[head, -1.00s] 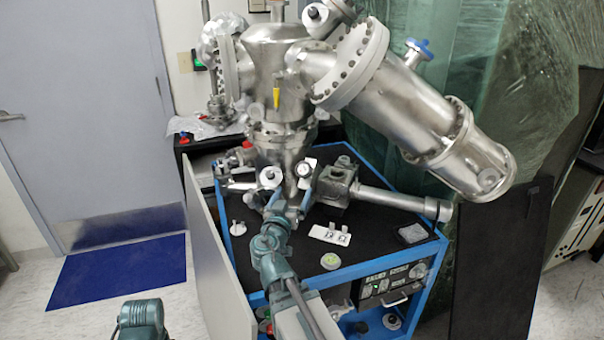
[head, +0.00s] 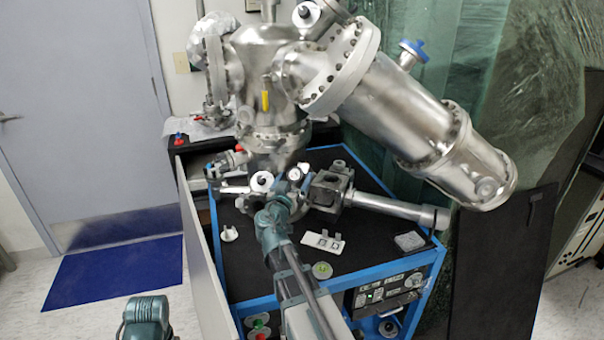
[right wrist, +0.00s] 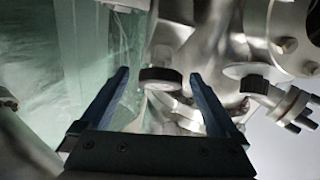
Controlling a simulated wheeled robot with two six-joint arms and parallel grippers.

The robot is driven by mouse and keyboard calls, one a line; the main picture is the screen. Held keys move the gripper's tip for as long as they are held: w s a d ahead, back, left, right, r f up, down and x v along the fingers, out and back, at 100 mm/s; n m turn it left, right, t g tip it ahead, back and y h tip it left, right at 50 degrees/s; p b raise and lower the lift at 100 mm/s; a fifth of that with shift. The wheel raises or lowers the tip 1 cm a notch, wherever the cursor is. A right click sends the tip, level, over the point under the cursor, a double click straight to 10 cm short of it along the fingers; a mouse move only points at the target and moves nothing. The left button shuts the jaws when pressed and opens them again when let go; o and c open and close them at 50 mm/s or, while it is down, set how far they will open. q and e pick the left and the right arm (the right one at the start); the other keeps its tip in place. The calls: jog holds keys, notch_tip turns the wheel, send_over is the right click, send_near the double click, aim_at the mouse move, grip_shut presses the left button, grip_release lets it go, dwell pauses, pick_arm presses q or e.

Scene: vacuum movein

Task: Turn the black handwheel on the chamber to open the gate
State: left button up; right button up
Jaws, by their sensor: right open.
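The steel chamber (head: 268,75) stands on the blue-framed cart. A small round handwheel with a pale face and dark rim (head: 295,173) sits low on its front. In the right wrist view the black handwheel (right wrist: 161,75) shows edge-on, between and just beyond the fingertips. My right gripper (head: 293,184) is open and empty, its blue fingers pointing at the handwheel; in the wrist view its fingers (right wrist: 160,73) are spread wide either side of it. I cannot tell the exact depth gap. The gate is not clearly visible.
A second black-rimmed knob (right wrist: 254,84) is right of the fingers in the wrist view. A grey block with a tube (head: 330,189) stands right of the gripper. A white plate (head: 322,244) and green disc (head: 322,270) lie on the black cart top (head: 365,262).

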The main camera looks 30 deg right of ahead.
jog(key=shift+x, duration=0.95)
pick_arm(q)
jog(key=shift+w+d, duration=0.1)
jog(key=shift+d, duration=0.25)
pick_arm(e)
jog(key=c, duration=1.4)
jog(key=shift+s+r+n+t+y+p, duration=0.1)
jog(key=shift+n+t+y+p, duration=0.1)
jog(key=shift+n+y, duration=0.25)
jog(key=shift+s+r+n+t+y+p, duration=0.1)
jog(key=shift+n+t+y, duration=0.15)
jog(key=shift+n, duration=0.4)
pick_arm(q)
jog(key=shift+r+p, duration=0.6)
jog(key=shift+r, duration=0.3)
pick_arm(e)
jog(key=shift+w+f+n+t+y, duration=0.1)
jog(key=shift+n+t+y, duration=0.25)
jog(key=shift+n+y, duration=0.6)
jog(key=shift+w+f+n+t+y, duration=0.1)
jog(key=shift+n+t+y, duration=0.2)
jog(key=shift+n+y, duration=0.6)
jog(key=shift+a+n+h, duration=0.1)
jog(key=shift+n+h, duration=0.15)
jog(key=shift+n, duration=0.1)
jog(key=o, duration=1.4)
